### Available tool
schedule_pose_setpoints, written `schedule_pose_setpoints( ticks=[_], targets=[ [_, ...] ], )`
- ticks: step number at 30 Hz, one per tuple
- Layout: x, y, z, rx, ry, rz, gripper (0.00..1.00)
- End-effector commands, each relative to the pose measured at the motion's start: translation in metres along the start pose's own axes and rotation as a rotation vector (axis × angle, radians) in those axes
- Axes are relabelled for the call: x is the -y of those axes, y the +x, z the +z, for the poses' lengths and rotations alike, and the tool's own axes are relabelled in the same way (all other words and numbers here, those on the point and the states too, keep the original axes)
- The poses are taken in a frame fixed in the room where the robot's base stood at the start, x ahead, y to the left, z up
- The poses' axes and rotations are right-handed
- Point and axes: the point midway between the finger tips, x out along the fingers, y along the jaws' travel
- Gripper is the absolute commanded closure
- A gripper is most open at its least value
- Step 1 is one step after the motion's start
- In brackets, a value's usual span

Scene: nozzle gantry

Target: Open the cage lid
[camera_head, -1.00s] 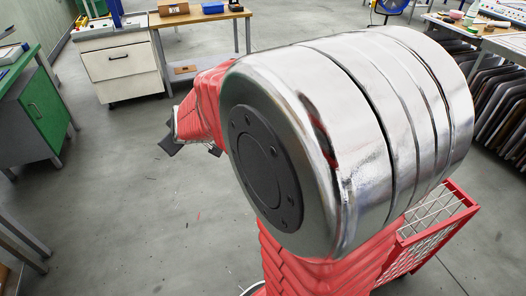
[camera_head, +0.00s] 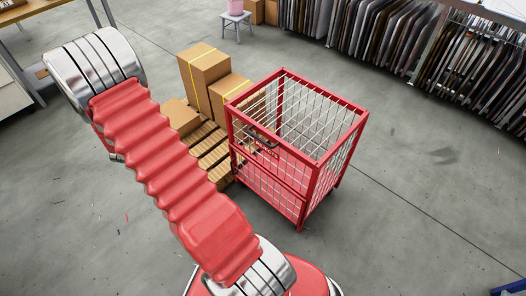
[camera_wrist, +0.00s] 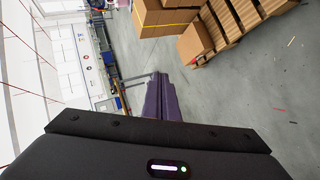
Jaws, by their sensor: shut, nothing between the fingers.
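The cage (camera_head: 312,180) is a red-framed box with white wire mesh, standing upright on the floor right of the centre in the head view. A dark handle (camera_head: 262,140) sits near its top edge on the side facing my arm. White wires show within the top frame, but I cannot tell clearly which belong to the lid and which to the walls behind. My gripper (camera_wrist: 161,80) shows in the wrist view as narrow purplish fingers, shut and empty, beyond its dark body. It is hidden in the head view. My arm is left of the cage, apart from it.
Cardboard boxes (camera_head: 204,76) and a wooden pallet (camera_head: 212,150) stand directly left of the cage. The boxes also show in the wrist view (camera_wrist: 165,17). Racks of panels (camera_head: 365,35) and a small stool (camera_head: 235,22) are behind. The floor right of the cage is clear.

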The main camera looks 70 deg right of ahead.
Motion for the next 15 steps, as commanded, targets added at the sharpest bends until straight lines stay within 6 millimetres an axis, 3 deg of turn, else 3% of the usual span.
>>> schedule_pose_setpoints(
  ticks=[6,15],
  targets=[
    [0.025,0.040,0.075,0.187,-0.166,0.087,1.00],
    [0.061,0.062,0.184,0.473,-0.436,0.159,1.00]
  ],
)
